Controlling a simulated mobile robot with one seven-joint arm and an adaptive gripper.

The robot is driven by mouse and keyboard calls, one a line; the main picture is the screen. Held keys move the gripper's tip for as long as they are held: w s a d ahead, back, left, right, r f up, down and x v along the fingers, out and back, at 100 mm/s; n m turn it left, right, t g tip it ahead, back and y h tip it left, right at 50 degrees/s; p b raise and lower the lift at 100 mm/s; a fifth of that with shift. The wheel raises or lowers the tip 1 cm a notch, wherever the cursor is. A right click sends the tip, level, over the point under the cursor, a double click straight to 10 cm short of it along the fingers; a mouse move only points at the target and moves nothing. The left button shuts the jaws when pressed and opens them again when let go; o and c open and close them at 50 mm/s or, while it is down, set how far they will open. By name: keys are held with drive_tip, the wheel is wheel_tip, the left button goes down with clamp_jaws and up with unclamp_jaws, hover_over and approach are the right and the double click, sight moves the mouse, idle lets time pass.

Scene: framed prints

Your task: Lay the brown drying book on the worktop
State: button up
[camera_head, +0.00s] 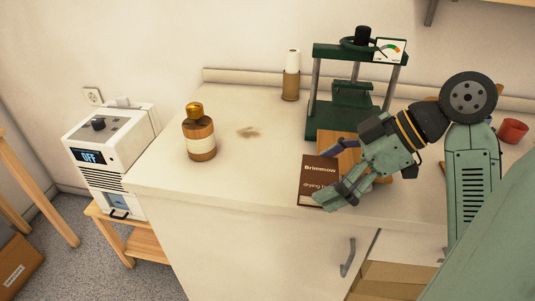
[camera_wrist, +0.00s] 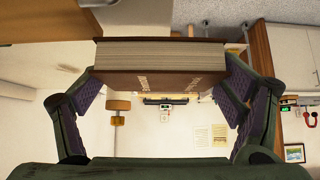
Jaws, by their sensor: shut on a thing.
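The brown drying book (camera_head: 312,174), with pale lettering on its cover, is at the front right of the worktop (camera_head: 255,170) in the head view. My gripper (camera_head: 337,172) is shut on it from the right, and its fingers cover part of the cover. In the wrist view the book (camera_wrist: 160,55) spans the space between the two purple-padded fingers (camera_wrist: 160,92), with its page edges towards the camera. I cannot tell whether the book touches the worktop or is held just above it.
A green press (camera_head: 350,125) with a gauge stands behind the book, next to a wooden board (camera_head: 345,142). A brown bottle (camera_head: 200,140) stands at left and a white-topped cylinder (camera_head: 291,75) at the back. A red cup (camera_head: 513,130) is at far right. The left-middle worktop is mostly clear.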

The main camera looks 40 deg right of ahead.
drive_tip(key=w+p, duration=0.1)
drive_tip(key=w, duration=0.4)
drive_tip(key=w+p, duration=0.1)
drive_tip(key=w, duration=0.4)
drive_tip(key=w+f+p, duration=0.1)
drive_tip(key=w, duration=0.4)
drive_tip(key=shift+a+p, duration=0.2)
drive_tip(key=shift+p, duration=0.15)
drive_tip(key=shift+w+f, duration=0.15)
drive_tip(key=shift+f, duration=0.05)
wheel_tip(320, 180, down, 3)
drive_tip(key=shift+p, duration=0.6)
drive_tip(key=shift+f, duration=0.25)
drive_tip(key=shift+f, duration=0.2)
drive_tip(key=o, duration=1.3)
drive_tip(key=shift+o, duration=0.2)
